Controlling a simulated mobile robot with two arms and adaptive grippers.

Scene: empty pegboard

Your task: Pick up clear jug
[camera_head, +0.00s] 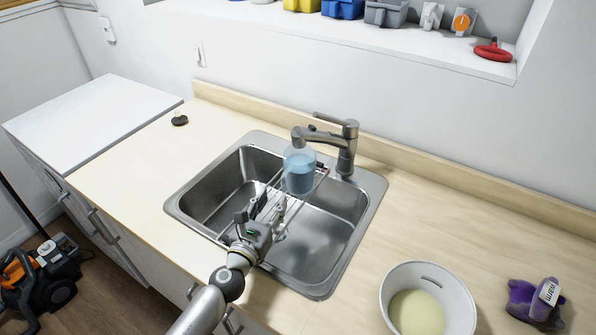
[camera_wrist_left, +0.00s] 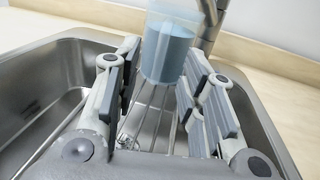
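The clear jug (camera_head: 300,172) is see-through with a light blue tint and stands upright on a wire rack in the sink, under the faucet. It also shows in the left wrist view (camera_wrist_left: 167,50), straight ahead between the fingers and beyond their tips. My left gripper (camera_head: 267,203) is over the sink, on the near side of the jug, pointing at it. In the left wrist view the left gripper (camera_wrist_left: 165,88) is open, with nothing between its pads. My right gripper is not in view.
The steel sink (camera_head: 318,235) has a wire rack (camera_head: 322,178) across it. The faucet (camera_head: 345,145) rises behind the jug, its spout close above. A white bucket (camera_head: 462,300) and a purple item (camera_head: 536,303) stand on the right counter. A dark stopper (camera_head: 180,120) lies left.

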